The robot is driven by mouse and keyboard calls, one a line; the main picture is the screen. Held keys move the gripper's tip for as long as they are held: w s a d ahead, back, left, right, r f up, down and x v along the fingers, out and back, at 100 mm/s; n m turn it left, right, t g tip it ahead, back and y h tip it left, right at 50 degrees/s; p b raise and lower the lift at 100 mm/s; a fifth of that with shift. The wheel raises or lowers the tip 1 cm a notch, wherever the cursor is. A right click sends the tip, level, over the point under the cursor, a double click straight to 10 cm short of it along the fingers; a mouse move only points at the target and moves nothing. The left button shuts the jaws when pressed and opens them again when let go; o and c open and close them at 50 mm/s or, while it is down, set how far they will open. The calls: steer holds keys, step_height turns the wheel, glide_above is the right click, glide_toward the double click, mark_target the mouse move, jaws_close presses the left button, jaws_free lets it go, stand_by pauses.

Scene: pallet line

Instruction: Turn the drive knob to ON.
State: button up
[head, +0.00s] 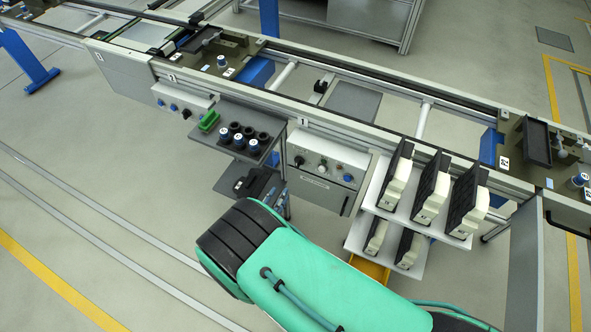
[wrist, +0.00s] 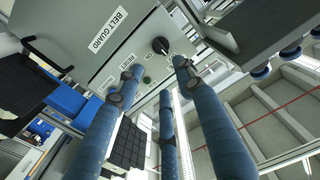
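The drive knob appears to be the black knob (wrist: 160,45) on a grey control panel (wrist: 100,55) in the wrist view. In the head view a black knob (head: 299,161) sits at the left of the front control box (head: 325,186). Its pointer setting is too small to read. My gripper (wrist: 157,74) has three blue fingers spread apart with nothing between them. The knob shows beyond the fingertips, near the right finger; contact cannot be told. In the head view my gripper (head: 279,194) is partly hidden by my green arm, below and left of the box.
A rack of black-and-white parts (head: 431,188) stands right. The conveyor rail (head: 340,122) runs behind. A green button (wrist: 147,80) sits beside the knob.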

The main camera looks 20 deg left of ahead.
mark_target(298, 166)
steer(key=w+b, duration=0.2)
steer(key=w, duration=1.1)
steer(key=shift+w+b, duration=0.15)
steer(key=shift+b, duration=0.15)
steer(key=shift+c, duration=0.3)
jaws_close()
